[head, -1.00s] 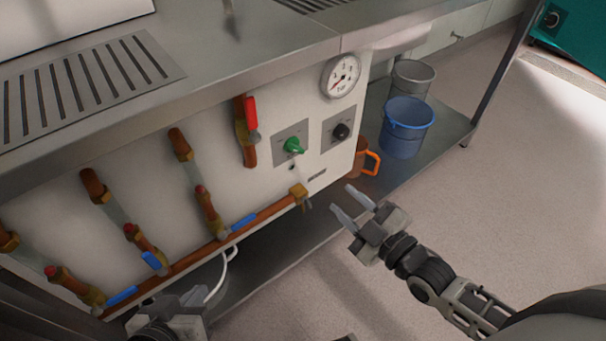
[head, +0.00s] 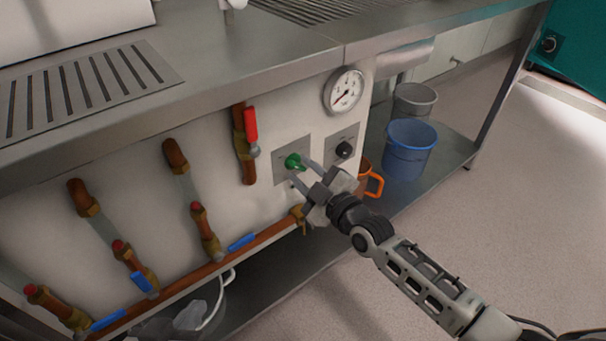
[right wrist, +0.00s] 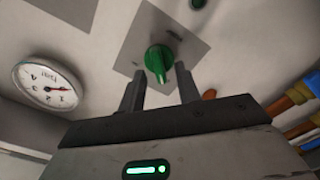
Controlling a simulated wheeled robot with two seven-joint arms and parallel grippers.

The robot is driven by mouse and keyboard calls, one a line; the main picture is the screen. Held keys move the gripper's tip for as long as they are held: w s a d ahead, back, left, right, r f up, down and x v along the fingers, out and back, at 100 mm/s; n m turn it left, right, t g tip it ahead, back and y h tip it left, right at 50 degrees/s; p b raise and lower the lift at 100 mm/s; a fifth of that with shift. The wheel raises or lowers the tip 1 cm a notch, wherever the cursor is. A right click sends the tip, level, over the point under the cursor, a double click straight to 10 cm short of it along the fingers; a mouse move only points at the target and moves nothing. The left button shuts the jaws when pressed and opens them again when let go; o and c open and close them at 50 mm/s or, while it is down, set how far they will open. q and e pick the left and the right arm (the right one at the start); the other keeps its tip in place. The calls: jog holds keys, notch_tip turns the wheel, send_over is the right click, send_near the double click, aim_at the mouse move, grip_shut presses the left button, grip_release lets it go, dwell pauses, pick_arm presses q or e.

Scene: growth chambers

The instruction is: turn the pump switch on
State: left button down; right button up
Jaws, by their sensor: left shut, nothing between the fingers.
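A green knob (head: 293,161) sits on a square grey plate on the white panel. It also shows in the right wrist view (right wrist: 158,60), with its grip bar pointing toward the lower edge of that picture. A black knob (head: 344,149) sits on a second grey plate to its right. I cannot read which one is labelled as the pump switch. My right gripper (head: 303,174) is open, its fingers pointing at the green knob. In the right wrist view the fingers are apart on either side of the knob's line, with nothing held. Contact cannot be told. My left gripper is not in view.
A pressure gauge (head: 345,92) is above the black knob. A red-handled valve (head: 250,125) is left of the green knob. Copper pipes with blue handles (head: 241,242) run below. The counter overhangs the panel.

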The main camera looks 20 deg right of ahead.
jog(key=shift+w+a, duration=0.15)
jog(key=shift+w, duration=0.15)
grip_shut()
